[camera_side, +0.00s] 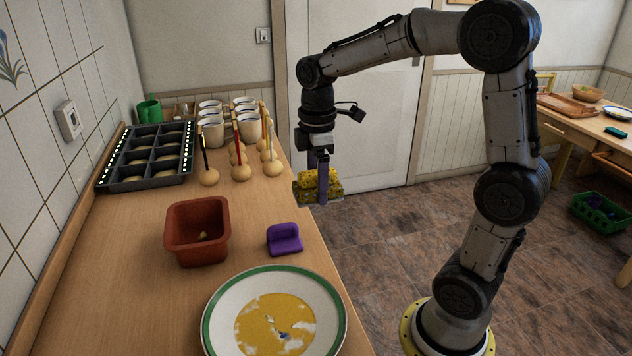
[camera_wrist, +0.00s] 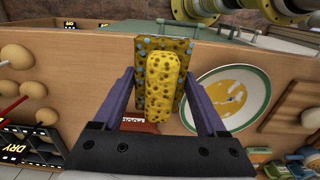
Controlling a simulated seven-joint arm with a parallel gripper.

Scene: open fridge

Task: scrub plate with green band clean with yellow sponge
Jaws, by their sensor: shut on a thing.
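The plate with the green band (camera_side: 215,308) lies on the counter at the front in the side view. A yellow-brown stain with a few white and blue spots covers much of its middle. The plate also shows at the right of the wrist view (camera_wrist: 259,92). My gripper (camera_side: 319,190) is shut on the yellow sponge (camera_side: 311,183) and holds it in the air by the counter's right edge, beyond the plate. In the wrist view the sponge (camera_wrist: 162,85) sits between the two purple fingers, with a wider speckled layer under its yellow block.
A red-brown tub (camera_side: 197,247) and a purple holder (camera_side: 285,239) stand on the counter (camera_side: 150,290) beyond the plate. Several wooden-balled sticks (camera_side: 241,172), mugs (camera_side: 211,133) and a dark compartment tray (camera_side: 147,155) stand farther back. Tiled wall borders the left.

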